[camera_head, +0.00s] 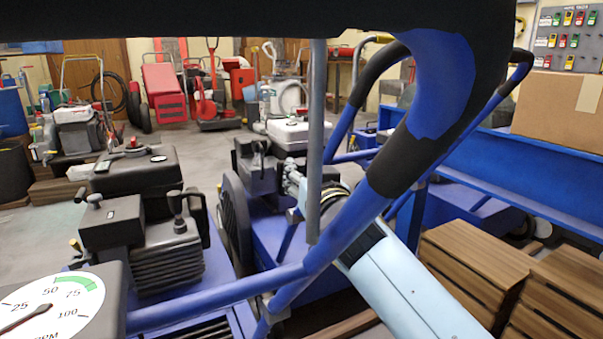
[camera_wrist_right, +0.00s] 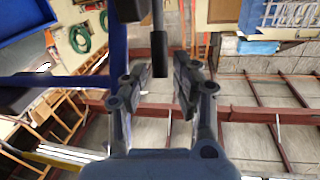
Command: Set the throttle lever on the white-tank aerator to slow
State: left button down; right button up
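The white-tank aerator is in the middle of the head view, with its white tank (camera_head: 298,131) behind a dark engine. My right gripper (camera_head: 291,181) reaches in from the lower right and is beside this engine, partly hidden by a grey bar and blue tubes. In the right wrist view my right gripper (camera_wrist_right: 156,82) is open, with nothing clamped. A lever with a thin grey stem and black knob (camera_wrist_right: 160,58) shows between its fingertips; I cannot tell whether it touches them. Its slow and fast marks cannot be read. My left gripper is not in view.
A black-tank aerator (camera_head: 134,175) with its own black-knobbed lever (camera_head: 176,203) stands at left. A blue tube frame (camera_head: 345,225) and an upright grey bar (camera_head: 315,140) cross the near space. A round RPM gauge (camera_head: 50,308) is at lower left; wooden crates (camera_head: 480,265) are at right.

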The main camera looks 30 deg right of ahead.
jog(key=shift+w+d, duration=0.15)
jog(key=shift+w, duration=0.5)
grip_shut()
